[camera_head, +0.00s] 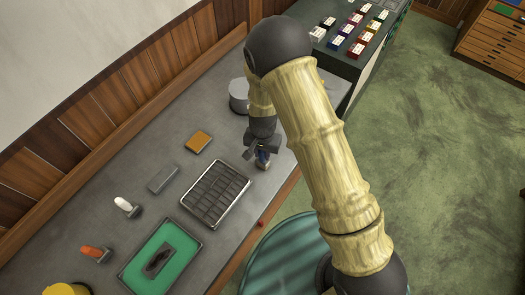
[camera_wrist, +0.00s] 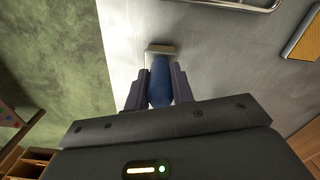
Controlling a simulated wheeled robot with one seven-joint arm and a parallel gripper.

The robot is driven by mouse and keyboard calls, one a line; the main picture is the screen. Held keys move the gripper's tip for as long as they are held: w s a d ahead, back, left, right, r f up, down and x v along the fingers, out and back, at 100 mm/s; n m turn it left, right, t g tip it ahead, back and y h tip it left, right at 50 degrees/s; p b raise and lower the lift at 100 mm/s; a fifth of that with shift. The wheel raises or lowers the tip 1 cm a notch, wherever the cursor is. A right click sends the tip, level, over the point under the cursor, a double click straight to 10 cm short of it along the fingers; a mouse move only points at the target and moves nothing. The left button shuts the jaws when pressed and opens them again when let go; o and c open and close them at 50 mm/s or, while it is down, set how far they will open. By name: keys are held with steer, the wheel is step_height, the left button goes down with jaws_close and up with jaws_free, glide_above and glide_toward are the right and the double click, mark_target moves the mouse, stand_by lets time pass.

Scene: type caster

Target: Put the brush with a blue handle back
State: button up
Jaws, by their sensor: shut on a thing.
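The blue-handled brush (camera_head: 262,159) is at my gripper near the table's right edge, just right of the gridded metal tray. In the wrist view my gripper (camera_wrist: 160,92) is shut on its blue handle (camera_wrist: 160,78), with a finger on each side. The brush's pale, flat head (camera_wrist: 161,49) points away from the gripper, toward the grey tabletop. I cannot tell whether it touches the table. In the head view my gripper (camera_head: 262,148) partly hides the brush. A white-handled brush (camera_head: 124,204) and an orange-handled brush (camera_head: 93,252) are at the left on the table.
The gridded tray (camera_head: 217,196) lies left of my gripper. A flat grey block (camera_head: 163,180), an orange-brown pad (camera_head: 198,141) and a green mat (camera_head: 183,237) with a dark tool lie on the table. A metal can (camera_head: 238,96) stands behind my gripper.

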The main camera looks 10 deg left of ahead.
steer(key=shift+f, duration=0.15)
steer(key=o, duration=1)
step_height(320, 180, up, 12)
steer(key=b, duration=0.3)
stand_by(0.5)
